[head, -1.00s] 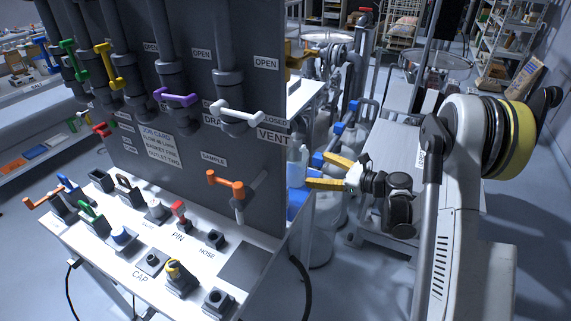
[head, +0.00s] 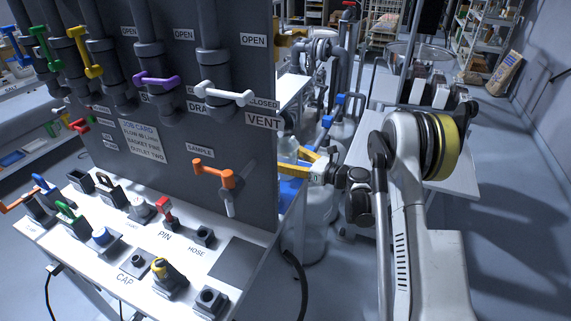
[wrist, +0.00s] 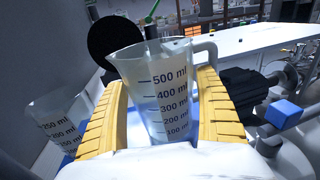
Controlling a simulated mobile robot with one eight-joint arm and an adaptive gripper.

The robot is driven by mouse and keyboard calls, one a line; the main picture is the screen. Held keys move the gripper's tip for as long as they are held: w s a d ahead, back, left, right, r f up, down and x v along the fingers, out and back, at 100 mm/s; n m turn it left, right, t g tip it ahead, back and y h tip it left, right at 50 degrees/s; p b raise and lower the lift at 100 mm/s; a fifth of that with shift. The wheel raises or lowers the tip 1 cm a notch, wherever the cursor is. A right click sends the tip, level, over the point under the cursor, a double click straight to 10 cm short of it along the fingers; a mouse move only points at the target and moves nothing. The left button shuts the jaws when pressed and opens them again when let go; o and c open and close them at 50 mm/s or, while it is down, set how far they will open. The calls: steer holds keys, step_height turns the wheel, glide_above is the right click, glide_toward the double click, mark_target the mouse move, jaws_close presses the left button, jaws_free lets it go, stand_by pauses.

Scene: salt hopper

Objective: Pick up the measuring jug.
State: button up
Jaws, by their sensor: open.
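The measuring jug (wrist: 160,95) is clear, marked up to 500 ml, with a handle at its upper right. In the wrist view it stands upright between the two yellow fingers of my gripper (wrist: 160,82). The fingers are open, one on each side of the jug; I cannot tell whether either touches it. In the head view my gripper (head: 303,163) reaches in behind the right edge of the grey panel. Part of a clear vessel (head: 288,148) shows there, mostly hidden by the panel and fingers.
A smaller clear jug marked to 250 ml (wrist: 58,120) stands close outside the left finger. The grey valve panel (head: 262,175) with coloured handles rises left of my gripper. Pipes with blue handles (head: 327,121) stand beyond it. A pale bench (head: 370,150) lies to the right.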

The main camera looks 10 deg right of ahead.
steer(key=shift+w+a, duration=0.35)
steer(key=shift+w, duration=0.1)
steer(key=c, duration=0.9)
steer(key=shift+r, duration=0.1)
